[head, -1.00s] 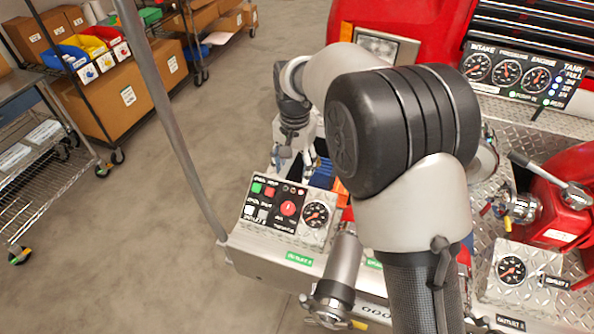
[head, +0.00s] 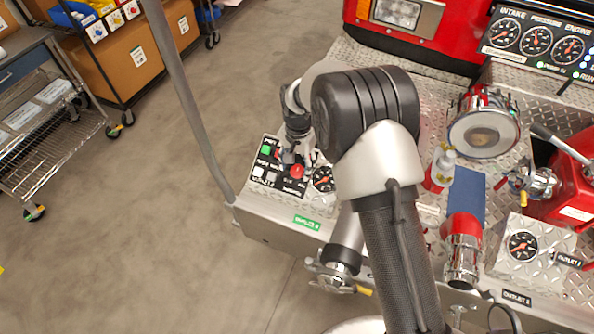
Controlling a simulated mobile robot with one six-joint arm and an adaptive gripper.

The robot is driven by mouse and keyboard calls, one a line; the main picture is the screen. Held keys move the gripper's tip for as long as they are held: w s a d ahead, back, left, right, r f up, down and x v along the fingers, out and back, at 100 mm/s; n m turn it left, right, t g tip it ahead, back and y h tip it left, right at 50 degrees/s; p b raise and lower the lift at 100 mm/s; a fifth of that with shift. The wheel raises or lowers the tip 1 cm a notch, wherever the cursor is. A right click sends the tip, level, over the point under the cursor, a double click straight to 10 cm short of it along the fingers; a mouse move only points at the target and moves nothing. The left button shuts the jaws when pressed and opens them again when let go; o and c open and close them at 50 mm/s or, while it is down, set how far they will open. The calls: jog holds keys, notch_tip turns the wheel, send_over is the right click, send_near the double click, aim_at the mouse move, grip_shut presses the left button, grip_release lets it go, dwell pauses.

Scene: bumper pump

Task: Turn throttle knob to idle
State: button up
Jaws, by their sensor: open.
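The throttle knob (head: 297,171) is a round red knob on a small black control panel (head: 262,184) on the bumper's left part. A green and a red button and white switches sit beside it, with a round gauge (head: 323,179) to its right. My gripper (head: 293,160) is over the panel, just above and behind the knob. It is open, pointing down. Its fingertips are small and dark, and I cannot tell whether they touch the knob. The knob's pointer and the far edge of the panel are hidden or too small to read.
A grey vertical pole (head: 180,100) stands left of the panel. A chrome outlet (head: 338,265) juts from the bumper below it. A shelf cart stands at far left.

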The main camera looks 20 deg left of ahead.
aim_at(298, 171)
jog(key=shift+f, duration=1.1)
jog(key=shift+c, duration=0.5)
jog(key=c, duration=1)
